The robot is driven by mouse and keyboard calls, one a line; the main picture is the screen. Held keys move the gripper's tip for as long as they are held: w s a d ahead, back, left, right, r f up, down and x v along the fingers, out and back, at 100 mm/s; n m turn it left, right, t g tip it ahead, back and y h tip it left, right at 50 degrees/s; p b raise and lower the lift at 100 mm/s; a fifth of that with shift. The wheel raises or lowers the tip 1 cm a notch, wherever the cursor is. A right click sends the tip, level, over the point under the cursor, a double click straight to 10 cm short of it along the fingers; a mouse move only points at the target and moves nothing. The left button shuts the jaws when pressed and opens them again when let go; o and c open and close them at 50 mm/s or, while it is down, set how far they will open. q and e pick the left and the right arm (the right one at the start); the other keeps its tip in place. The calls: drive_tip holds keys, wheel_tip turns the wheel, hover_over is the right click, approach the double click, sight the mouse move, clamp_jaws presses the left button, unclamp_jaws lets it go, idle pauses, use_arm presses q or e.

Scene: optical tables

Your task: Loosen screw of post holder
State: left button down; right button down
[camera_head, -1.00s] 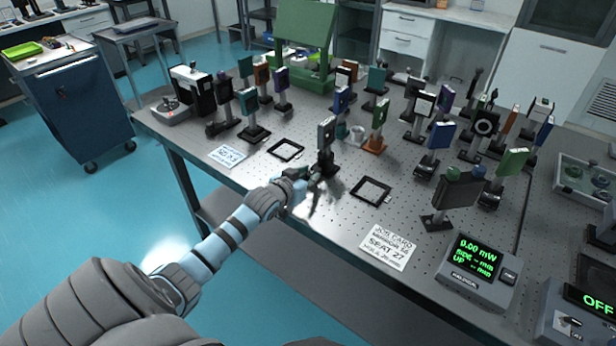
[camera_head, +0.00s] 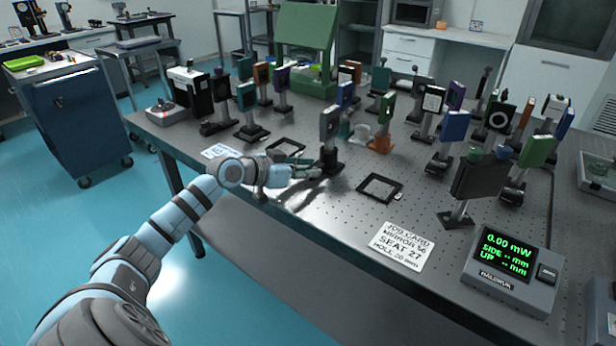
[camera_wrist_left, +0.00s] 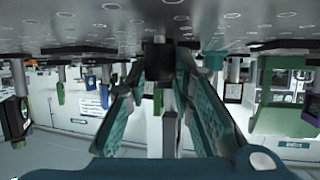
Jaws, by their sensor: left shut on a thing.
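The post holder (camera_head: 330,158) is black and stands upright on the perforated table, with a grey plate mount (camera_head: 330,123) on its post. My left gripper (camera_head: 316,173) reaches in from the left, low at the post holder's near left side. In the left wrist view, which is upside down, the teal fingers (camera_wrist_left: 161,68) close in from both sides on the dark post holder (camera_wrist_left: 158,50). They are shut on its small side screw, which the fingertips largely hide. My right gripper is not in view.
An empty black square frame (camera_head: 380,187) lies right of the post holder and another (camera_head: 287,146) lies behind left. A job card (camera_head: 402,246) and a power meter (camera_head: 513,268) reading 0.00 mW are at front right. Several mounted optics crowd the table behind, including an orange-based one (camera_head: 381,142).

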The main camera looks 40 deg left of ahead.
use_arm(q)
drive_tip(key=shift+f, duration=0.1)
drive_tip(key=c, duration=1.4)
unclamp_jaws()
wheel_tip(320, 180, up, 10)
